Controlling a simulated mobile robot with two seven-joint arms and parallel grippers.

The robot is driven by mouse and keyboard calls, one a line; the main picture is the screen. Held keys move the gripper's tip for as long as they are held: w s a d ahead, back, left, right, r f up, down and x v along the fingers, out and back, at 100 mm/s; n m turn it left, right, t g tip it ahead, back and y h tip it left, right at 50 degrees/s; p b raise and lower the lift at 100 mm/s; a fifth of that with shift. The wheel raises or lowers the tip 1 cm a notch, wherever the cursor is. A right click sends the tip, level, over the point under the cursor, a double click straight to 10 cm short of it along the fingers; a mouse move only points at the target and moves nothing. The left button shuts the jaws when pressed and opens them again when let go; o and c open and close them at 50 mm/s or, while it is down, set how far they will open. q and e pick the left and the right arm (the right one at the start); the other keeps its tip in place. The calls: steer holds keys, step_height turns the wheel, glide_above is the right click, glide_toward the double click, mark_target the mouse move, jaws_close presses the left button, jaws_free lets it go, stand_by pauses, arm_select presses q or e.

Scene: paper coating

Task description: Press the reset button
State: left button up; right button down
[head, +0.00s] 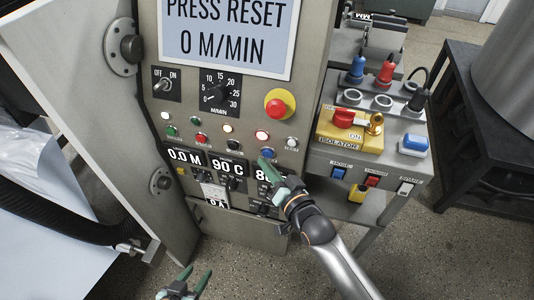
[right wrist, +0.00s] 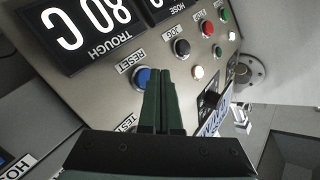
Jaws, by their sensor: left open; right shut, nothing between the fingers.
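The blue reset button (right wrist: 142,77), labelled RESET, sits on the grey control panel (right wrist: 105,98) in the right wrist view. It also shows in the head view as a small blue cap (head: 267,153) just above the fingertips. My right gripper (head: 264,163) is shut and empty, its green fingers pointing at the panel. In the right wrist view its fingertips (right wrist: 160,73) overlap the button's edge; I cannot tell whether they touch it. My left gripper (head: 187,277) is open and empty, low in front of the panel.
The screen (head: 228,32) reads PRESS RESET, 0 M/MIN. A red emergency knob (head: 278,106) and several small buttons and lamps are above the reset button. An isolator box (head: 349,130) stands to the right. A black hose (head: 60,222) hangs at left.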

steer(key=shift+w+d, duration=0.1)
steer(key=shift+w, duration=0.25)
steer(key=shift+w+d, duration=0.1)
steer(key=shift+w, duration=0.25)
stand_by(0.7)
steer(key=shift+s, duration=0.1)
steer(key=shift+s+a+p, duration=0.25)
steer(key=shift+s+p, duration=0.35)
steer(key=shift+s, duration=0.05)
